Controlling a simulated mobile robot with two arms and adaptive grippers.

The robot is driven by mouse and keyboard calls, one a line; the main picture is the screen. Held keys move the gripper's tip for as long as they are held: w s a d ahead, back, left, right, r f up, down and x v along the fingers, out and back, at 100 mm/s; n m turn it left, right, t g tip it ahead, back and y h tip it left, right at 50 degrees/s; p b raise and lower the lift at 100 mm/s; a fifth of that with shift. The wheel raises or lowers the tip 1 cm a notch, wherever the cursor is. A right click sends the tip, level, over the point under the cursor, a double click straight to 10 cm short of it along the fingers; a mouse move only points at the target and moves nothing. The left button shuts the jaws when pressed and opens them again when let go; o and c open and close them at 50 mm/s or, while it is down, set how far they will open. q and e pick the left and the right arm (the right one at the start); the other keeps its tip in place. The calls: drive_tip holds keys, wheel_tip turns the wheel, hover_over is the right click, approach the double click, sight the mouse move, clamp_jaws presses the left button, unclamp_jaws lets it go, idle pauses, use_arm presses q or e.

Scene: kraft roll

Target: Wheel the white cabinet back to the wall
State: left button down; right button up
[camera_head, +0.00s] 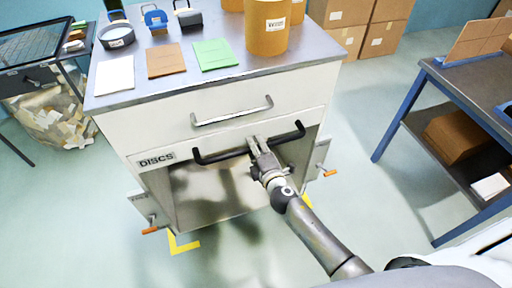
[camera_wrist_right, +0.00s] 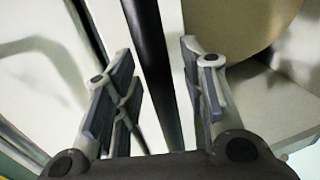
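The white cabinet (camera_head: 230,105) stands in the middle of the head view, with a grey top and a metal handle (camera_head: 232,112) on its upper drawer. Below it is a black bar handle (camera_head: 215,157) beside a DISCS label. My right gripper (camera_head: 257,146) is at the middle of this black handle. In the right wrist view the black bar (camera_wrist_right: 150,60) runs between the two fingers of the right gripper (camera_wrist_right: 160,90), with gaps showing beside it. Orange levers (camera_head: 150,230) (camera_head: 330,173) stick out low on both sides of the cabinet. My left gripper is not in view.
A brown drum (camera_head: 267,30), colored sheets (camera_head: 166,60) and small tools are on the cabinet top. A blue-legged workbench (camera_head: 405,105) stands at right, a scrap bin (camera_head: 55,120) at left, and cardboard boxes (camera_head: 375,35) behind. Yellow floor marks (camera_head: 183,246) lie near the cabinet's front. The foreground floor is open.

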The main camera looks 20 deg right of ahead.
clamp_jaws()
idle(0.3)
